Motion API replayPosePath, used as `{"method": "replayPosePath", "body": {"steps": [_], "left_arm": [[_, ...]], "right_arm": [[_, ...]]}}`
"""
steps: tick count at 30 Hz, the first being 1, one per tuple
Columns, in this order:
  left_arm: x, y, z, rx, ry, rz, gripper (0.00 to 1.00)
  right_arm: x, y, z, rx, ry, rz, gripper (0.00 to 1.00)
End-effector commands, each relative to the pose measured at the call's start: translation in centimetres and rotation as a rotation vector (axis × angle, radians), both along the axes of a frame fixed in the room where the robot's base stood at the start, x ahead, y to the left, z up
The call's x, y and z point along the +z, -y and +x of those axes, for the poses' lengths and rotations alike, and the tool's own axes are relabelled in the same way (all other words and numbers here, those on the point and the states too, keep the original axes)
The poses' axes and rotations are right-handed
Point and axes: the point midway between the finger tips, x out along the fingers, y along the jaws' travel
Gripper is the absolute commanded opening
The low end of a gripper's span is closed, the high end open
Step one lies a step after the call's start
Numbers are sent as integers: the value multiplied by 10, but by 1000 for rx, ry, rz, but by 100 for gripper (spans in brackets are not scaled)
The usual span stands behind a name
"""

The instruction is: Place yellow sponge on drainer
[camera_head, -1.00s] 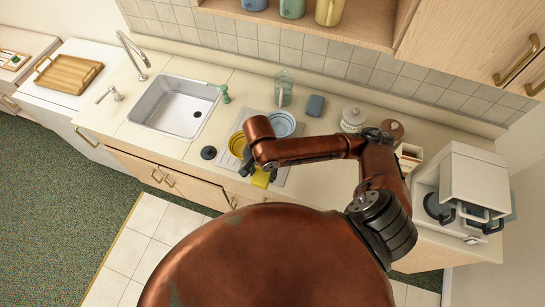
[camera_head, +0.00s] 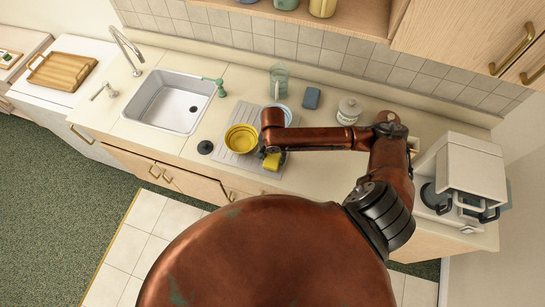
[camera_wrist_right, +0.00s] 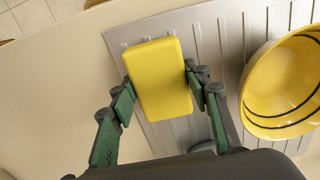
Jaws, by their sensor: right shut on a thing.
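The yellow sponge (camera_head: 271,162) is held in my right gripper (camera_wrist_right: 160,85). In the wrist view the sponge (camera_wrist_right: 160,75) sits between the two green-and-black fingers, which press on its sides. The grey ribbed drainer (camera_head: 238,160) lies on the counter, and the sponge is over its front right part. The drainer (camera_wrist_right: 208,38) also shows behind the sponge in the wrist view. Whether the sponge touches the drainer I cannot tell. My right arm hides part of the drainer in the head view. My left gripper is not in view.
A yellow bowl (camera_head: 241,138) stands on the drainer, left of the sponge. A light blue dish (camera_head: 286,112) behind is partly hidden by my arm. A glass (camera_head: 279,78), blue sponge (camera_head: 311,98) and white jar (camera_head: 348,111) stand behind. The sink (camera_head: 168,103) is left.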

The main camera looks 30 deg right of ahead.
Motion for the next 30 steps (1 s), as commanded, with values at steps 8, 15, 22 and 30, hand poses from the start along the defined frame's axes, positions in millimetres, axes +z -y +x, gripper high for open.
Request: {"method": "replayPosePath", "body": {"steps": [8, 15, 22, 30], "left_arm": [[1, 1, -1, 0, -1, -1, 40], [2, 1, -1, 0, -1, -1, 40], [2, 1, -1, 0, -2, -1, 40], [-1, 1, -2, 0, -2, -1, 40]], "right_arm": [[-2, 0, 0, 1, 1, 0, 24], [-4, 0, 1, 0, 1, 0, 53], [-4, 0, 0, 0, 1, 0, 61], [2, -1, 1, 1, 3, 1, 61]]}}
